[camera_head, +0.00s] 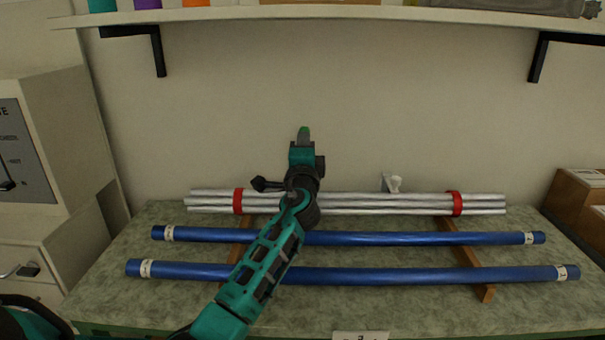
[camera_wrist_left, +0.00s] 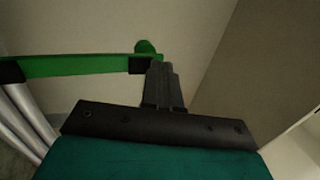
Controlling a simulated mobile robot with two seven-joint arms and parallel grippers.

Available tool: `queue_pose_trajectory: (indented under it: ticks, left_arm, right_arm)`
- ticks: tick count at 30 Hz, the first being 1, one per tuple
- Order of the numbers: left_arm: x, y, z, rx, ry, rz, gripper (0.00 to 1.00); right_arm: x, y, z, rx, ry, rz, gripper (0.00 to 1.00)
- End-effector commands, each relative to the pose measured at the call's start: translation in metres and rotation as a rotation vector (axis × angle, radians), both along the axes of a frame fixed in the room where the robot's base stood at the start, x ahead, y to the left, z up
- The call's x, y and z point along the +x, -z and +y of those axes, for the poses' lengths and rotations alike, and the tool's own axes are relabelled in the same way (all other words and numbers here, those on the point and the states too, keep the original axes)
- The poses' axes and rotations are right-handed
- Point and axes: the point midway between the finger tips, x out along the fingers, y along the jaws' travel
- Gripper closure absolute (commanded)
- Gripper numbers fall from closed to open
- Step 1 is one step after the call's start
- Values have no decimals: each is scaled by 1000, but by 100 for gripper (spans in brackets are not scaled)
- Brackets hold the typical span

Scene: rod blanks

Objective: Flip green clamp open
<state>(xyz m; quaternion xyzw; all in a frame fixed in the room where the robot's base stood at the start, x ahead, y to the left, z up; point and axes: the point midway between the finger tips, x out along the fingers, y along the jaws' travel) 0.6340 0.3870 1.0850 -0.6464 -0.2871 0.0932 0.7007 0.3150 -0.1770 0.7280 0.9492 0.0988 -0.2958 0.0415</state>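The green clamp (camera_wrist_left: 85,64) shows in the left wrist view as a long green bar with dark end pieces and a rounded green end beside my fingertips. In the head view only a small green tip (camera_head: 304,129) shows, just beyond my left gripper (camera_head: 304,139); my arm hides the rest. My left gripper's dark fingers also show in the wrist view (camera_wrist_left: 160,72), close together with no clear gap. The bar's end is at or just behind the fingertips; I cannot tell whether they touch. My right gripper is not in view.
Silver rods (camera_head: 350,204) lie at the back of the speckled bench (camera_head: 370,315), with red bands (camera_head: 457,204) around them. Two blue rods (camera_head: 400,239) lie in front on wooden supports (camera_head: 483,291). A small white piece (camera_head: 393,184) stands behind the silver rods. A shelf (camera_head: 350,14) hangs above.

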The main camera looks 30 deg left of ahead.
Motion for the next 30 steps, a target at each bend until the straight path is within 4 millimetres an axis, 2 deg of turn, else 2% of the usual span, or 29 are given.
queue_pose_trajectory:
  ticks: [6, 12, 30]
  left_arm:
    - [20, -6, 12, -12, 0, 20, 100]
    - [30, -5, 18, -47, 0, 76, 100]
    - [34, 0, 21, -61, 0, 101, 100]
  right_arm:
    - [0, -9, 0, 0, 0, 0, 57]
    - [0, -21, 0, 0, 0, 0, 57]
    - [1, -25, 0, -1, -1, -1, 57]
